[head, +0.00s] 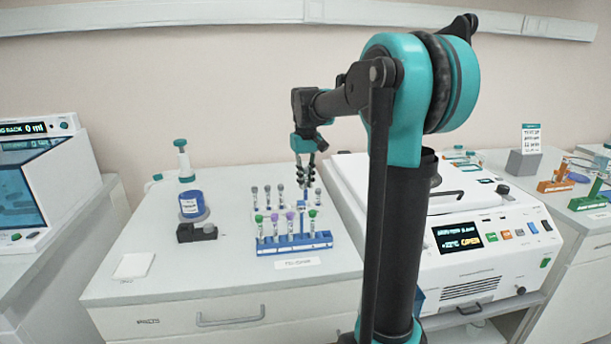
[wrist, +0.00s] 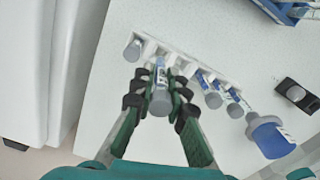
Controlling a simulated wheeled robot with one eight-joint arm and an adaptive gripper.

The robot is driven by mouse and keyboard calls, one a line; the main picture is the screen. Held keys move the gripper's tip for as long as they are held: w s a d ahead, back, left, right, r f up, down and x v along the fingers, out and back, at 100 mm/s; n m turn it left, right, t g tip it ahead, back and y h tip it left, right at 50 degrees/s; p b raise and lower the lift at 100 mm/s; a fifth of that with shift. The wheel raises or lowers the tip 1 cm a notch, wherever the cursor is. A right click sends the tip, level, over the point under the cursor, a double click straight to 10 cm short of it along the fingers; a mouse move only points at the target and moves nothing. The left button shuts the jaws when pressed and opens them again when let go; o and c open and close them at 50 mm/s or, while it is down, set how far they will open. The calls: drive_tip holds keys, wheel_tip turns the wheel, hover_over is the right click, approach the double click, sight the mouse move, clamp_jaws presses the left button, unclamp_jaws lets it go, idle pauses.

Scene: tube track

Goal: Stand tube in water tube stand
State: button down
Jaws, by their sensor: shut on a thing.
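My gripper (head: 305,178) points down over the row of grey-capped tubes behind the blue rack. In the wrist view my gripper (wrist: 160,92) is shut on a grey-capped tube (wrist: 159,102) with a pale label. This tube is at the gap in a white stand (wrist: 150,42), between one grey-capped tube (wrist: 132,50) and several others (wrist: 213,100). I cannot tell whether its lower end is in a hole or above it. In the head view, grey-capped tubes (head: 267,190) stand left of my gripper and one (head: 318,191) stands right.
A blue rack (head: 294,244) with green- and purple-capped tubes stands in front. A blue bottle (head: 192,204) and a small black device (head: 197,232) are at the left. A white machine (head: 470,243) with a screen stands close at the right. The bench's front left is mostly clear.

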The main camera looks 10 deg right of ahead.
sight(306, 200)
drive_tip(key=shift+s+f, duration=0.1)
drive_tip(key=shift+f, duration=1.7)
idle(1.4)
drive_tip(key=c, duration=1.4)
unclamp_jaws()
drive_tip(key=shift+c, duration=0.2)
wheel_tip(306, 200, up, 12)
drive_tip(key=shift+s, duration=0.1)
